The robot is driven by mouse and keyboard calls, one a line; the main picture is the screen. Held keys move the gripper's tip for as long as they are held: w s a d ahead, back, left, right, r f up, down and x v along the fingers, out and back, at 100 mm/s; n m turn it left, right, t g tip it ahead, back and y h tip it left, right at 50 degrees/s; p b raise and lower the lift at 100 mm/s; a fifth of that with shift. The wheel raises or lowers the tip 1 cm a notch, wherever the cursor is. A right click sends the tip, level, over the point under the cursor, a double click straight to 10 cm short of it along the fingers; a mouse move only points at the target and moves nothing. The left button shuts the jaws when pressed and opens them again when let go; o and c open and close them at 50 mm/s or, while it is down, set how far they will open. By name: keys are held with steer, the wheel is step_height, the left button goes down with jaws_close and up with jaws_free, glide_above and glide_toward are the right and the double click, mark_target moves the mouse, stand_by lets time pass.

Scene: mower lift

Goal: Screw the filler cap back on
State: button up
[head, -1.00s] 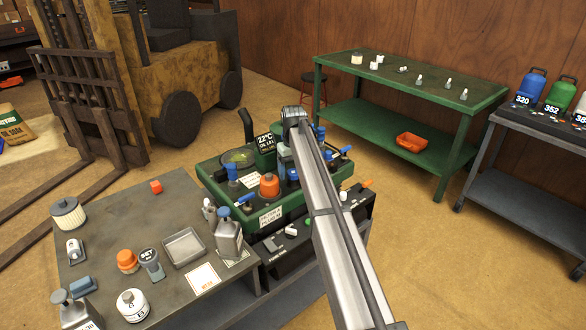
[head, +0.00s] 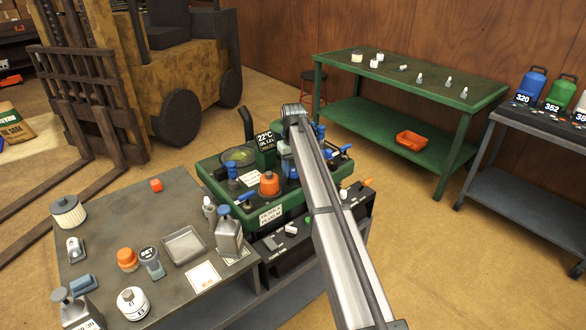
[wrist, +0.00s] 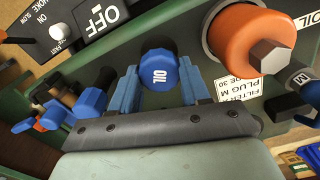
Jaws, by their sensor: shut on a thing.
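The blue filler cap (wrist: 158,70), marked OIL, sits between the two blue fingers of my gripper (wrist: 159,82) in the wrist view. My gripper is shut on it. The cap is above the green mower deck, and its underside and any thread are hidden, so I cannot tell how far it is seated. In the head view my arm hides the cap and most of the gripper, over the green machine (head: 265,215).
A large orange cap with a hex top (wrist: 252,42) stands close to the right of the gripper. Blue-handled levers (wrist: 90,102) lie to the left. A black panel marked OFF (wrist: 85,25) is behind. A grey bench (head: 110,235) with bottles and a tray stands left of the machine.

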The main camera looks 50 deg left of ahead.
steer(key=o, duration=1.1)
steer(key=n, duration=2.4)
stand_by(0.3)
steer(key=c, duration=1.2)
